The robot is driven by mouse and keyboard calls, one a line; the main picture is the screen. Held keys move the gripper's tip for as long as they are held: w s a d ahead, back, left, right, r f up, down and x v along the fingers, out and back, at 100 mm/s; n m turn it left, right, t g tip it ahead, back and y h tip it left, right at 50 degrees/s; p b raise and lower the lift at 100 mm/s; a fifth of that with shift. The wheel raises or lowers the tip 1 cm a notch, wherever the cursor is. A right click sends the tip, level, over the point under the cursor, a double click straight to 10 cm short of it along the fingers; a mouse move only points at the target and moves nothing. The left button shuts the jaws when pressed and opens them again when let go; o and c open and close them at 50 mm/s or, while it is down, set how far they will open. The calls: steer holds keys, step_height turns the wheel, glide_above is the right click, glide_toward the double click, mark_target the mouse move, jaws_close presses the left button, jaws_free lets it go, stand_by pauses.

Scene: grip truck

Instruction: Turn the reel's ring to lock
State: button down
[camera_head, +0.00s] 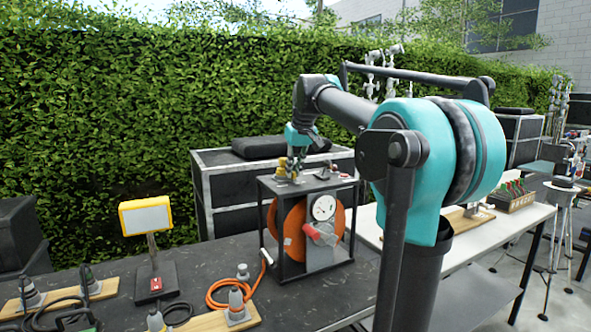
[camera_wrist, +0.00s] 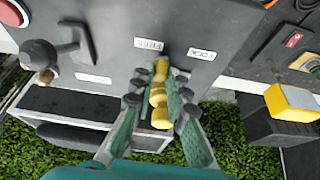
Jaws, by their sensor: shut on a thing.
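The cable reel is an orange drum (camera_head: 291,230) in a black frame (camera_head: 263,222) on the dark table. The yellow ring (camera_wrist: 159,97) sits on the frame's grey top plate (camera_wrist: 205,20); it also shows as a small yellow spot in the head view (camera_head: 282,180). My gripper (camera_wrist: 158,100) is shut on the ring, a finger on each side, hiding part of it. A FREE label (camera_wrist: 148,43) and a LOCK label (camera_wrist: 202,54) are on the plate; the ring's end near the labels lies between them, closer to FREE.
A dark lever (camera_wrist: 62,52) stands on the plate beside the ring. A yellow work lamp (camera_head: 147,217) stands left of the reel, and an orange cable (camera_head: 215,292) lies in front. Black cases (camera_head: 230,190) and a hedge are behind.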

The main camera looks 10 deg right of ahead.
steer(key=a+m, duration=0.1)
steer(key=m+h, duration=0.1)
steer(key=m, duration=0.1)
steer(key=shift+s+a, duration=0.3)
steer(key=shift+a, duration=0.1)
steer(key=shift+a+m+h, duration=0.5)
steer(key=shift+m+h, duration=0.05)
steer(key=shift+m, duration=0.65)
steer(key=shift+a+m+h, duration=0.5)
steer(key=shift+m+h, duration=0.05)
steer(key=shift+m, duration=0.65)
steer(key=c, duration=1.5)
jaws_free()
steer(key=v, duration=1.2)
steer(key=shift+w+r, duration=0.1)
